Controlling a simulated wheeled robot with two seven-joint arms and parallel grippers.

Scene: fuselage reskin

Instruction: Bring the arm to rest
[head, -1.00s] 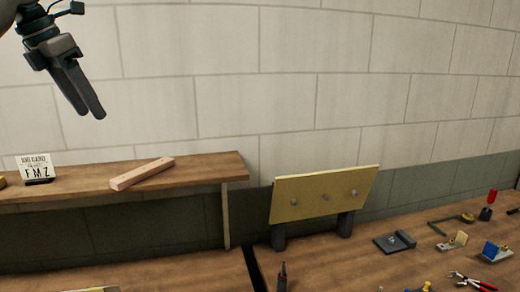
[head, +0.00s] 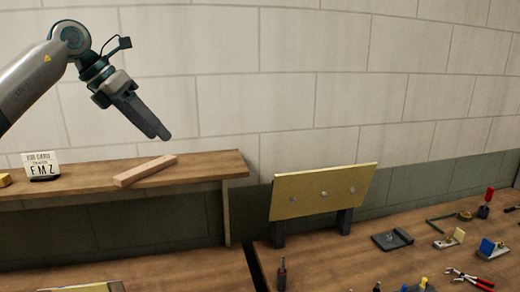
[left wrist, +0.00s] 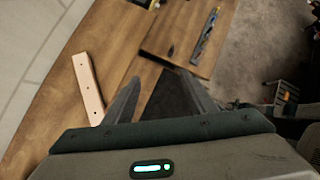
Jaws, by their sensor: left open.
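My left gripper (head: 157,134) is at the upper left of the head view, in the air in front of the block wall. Its fingers point down and to the right, and nothing is held between them. In the left wrist view its fingers (left wrist: 165,95) show a gap above the wooden surface. My left arm comes in from the left edge of the head view. My right gripper is not in view.
A wooden shelf (head: 205,168) below the gripper holds a pale wooden bar (head: 145,171) and a job card (head: 41,166). A yellow panel (head: 322,192) with several studs stands on the bench (head: 350,262). Tools, including red pliers (head: 470,279), lie at right.

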